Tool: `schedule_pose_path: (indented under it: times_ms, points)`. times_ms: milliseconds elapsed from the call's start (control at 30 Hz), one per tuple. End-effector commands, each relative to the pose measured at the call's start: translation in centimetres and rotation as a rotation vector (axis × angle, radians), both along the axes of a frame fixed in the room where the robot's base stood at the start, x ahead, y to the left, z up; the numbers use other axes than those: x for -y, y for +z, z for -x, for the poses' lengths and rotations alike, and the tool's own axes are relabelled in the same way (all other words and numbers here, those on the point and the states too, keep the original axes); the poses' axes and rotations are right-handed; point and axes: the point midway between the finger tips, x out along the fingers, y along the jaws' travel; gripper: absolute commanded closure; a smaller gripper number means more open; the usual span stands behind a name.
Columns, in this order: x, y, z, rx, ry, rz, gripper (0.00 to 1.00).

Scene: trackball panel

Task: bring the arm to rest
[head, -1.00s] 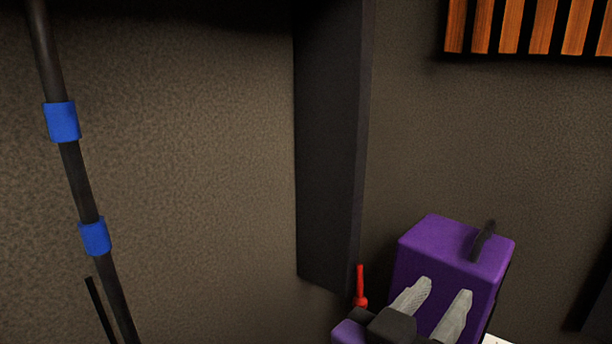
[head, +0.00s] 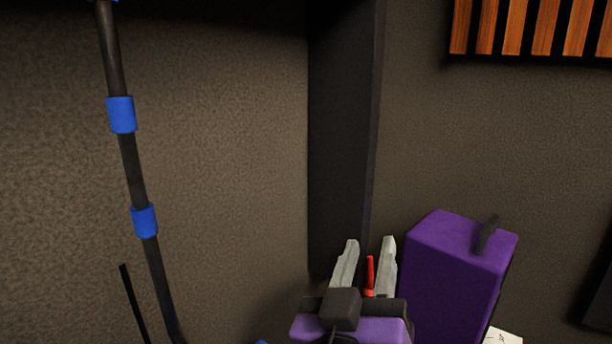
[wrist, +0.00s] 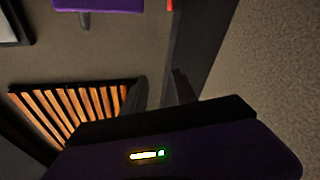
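My gripper (head: 370,243) is at the bottom of the head view, left of a purple box. Its two grey fingers point up and stand apart, with nothing seen held between them. A thin red upright piece shows in the gap between the fingers in the head view; whether it lies behind them at a distance is hard to tell.
The purple box (head: 455,260) with a dark handle stands right of my gripper. A dark pillar (head: 340,130) rises behind it. A black pole with blue bands (head: 133,170) stands at left. Orange wooden slats (head: 530,27) hang at upper right. A white paper (head: 502,336) lies low right.

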Motion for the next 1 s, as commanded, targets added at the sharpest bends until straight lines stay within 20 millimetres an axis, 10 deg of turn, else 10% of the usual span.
schedule_pose_path:
  times_ms: [467, 1000]
  points:
    - [-3.3, -12.8, 4.9, -0.051, 0.480, -0.028, 0.66]
    - [4.8, -21.4, 19.6, -0.082, 0.521, -0.302, 0.66]
